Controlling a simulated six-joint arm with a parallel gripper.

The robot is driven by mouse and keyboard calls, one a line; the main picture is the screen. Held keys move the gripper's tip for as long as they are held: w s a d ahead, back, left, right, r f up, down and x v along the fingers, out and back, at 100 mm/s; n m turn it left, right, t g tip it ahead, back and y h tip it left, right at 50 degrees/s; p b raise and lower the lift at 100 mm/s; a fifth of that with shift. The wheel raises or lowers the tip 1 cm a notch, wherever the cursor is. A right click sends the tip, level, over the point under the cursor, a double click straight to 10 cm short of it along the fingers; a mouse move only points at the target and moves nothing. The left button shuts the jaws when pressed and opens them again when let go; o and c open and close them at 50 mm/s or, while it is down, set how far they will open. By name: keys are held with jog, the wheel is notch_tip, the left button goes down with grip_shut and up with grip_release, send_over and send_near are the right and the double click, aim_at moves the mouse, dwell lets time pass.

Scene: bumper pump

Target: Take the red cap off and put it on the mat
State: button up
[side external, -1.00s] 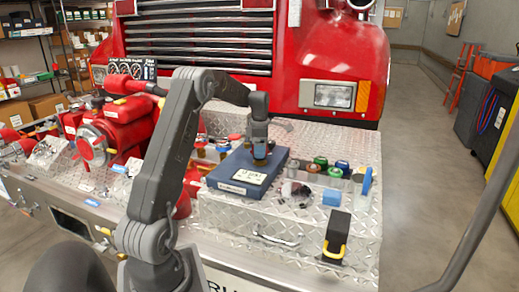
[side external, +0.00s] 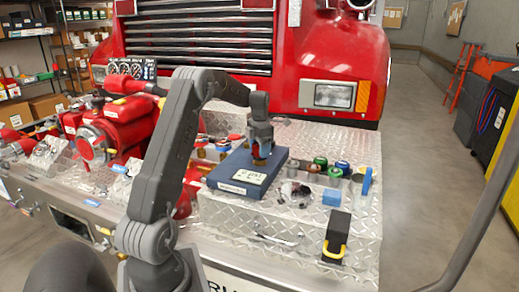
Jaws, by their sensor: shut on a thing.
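My gripper (side external: 261,158) points down, low over a dark blue, case-like slab (side external: 244,174) with a white label on top. Its jaws are shut on a small reddish thing, which seems to be the red cap; the fingers hide most of it. A brass-coloured bit shows at the tips, and I cannot tell whether it touches the slab. I cannot tell for certain which surface is the mat; the slab is the flat thing under the gripper.
Several coloured caps, among them a green one (side external: 321,162), stand right of the slab. A blue block (side external: 332,197) and a black and yellow thing (side external: 336,236) are nearer the front. A red pump (side external: 112,128) stands at left. Bare diamond plate (side external: 345,145) lies behind the caps.

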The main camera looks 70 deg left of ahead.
jog(key=n, duration=0.5)
dwell(0.3)
jog(key=o, duration=1.3)
jog(key=m, duration=1.4)
jog(key=shift+m, duration=0.4)
